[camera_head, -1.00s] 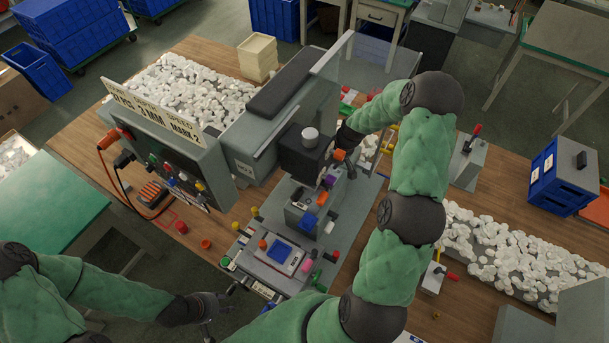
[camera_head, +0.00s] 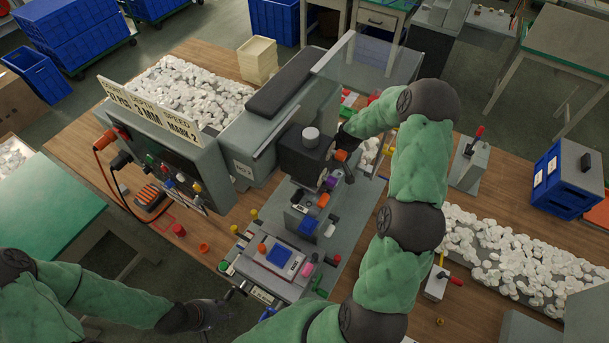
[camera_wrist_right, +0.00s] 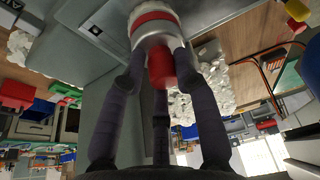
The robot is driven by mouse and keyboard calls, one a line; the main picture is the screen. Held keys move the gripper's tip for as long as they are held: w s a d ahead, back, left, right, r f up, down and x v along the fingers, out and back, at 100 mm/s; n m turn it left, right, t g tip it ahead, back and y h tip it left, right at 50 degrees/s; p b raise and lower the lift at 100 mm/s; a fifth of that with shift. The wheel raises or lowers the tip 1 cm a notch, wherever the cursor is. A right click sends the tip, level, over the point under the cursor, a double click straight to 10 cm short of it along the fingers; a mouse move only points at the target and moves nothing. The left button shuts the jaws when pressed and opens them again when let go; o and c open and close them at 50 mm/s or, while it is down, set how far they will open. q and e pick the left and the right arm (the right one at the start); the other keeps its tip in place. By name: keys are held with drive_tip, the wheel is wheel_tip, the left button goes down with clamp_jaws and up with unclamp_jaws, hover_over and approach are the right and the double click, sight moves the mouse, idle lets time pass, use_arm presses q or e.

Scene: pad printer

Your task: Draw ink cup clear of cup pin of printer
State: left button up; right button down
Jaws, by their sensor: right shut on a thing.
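The pad printer (camera_head: 285,100) is a grey machine with a black head block (camera_head: 303,152) over its bed. My right gripper (camera_head: 342,160) reaches in from the right, beside that block. In the right wrist view, my right gripper (camera_wrist_right: 160,75) is shut on the ink cup (camera_wrist_right: 152,30), a white cylinder with a red band; a red part shows between the fingers. In the head view I cannot make out the cup, nor whether the cup pin touches it. My left gripper (camera_head: 232,305) hangs low near the printer's front edge; its opening is unclear.
A control box (camera_head: 165,150) with cables stands left of the printer. White parts lie in heaps on the wooden bench (camera_head: 470,305). A grey switch box (camera_head: 467,163) stands right. A small pad tray (camera_head: 280,260) with coloured knobs is in front.

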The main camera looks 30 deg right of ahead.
drive_tip(key=shift+s, duration=0.1)
idle(0.6)
drive_tip(key=shift+r, duration=0.35)
drive_tip(key=shift+r, duration=0.25)
drive_tip(key=shift+r, duration=0.1)
drive_tip(key=shift+r, duration=0.1)
drive_tip(key=shift+r+p, duration=1.05)
drive_tip(key=shift+r, duration=1)
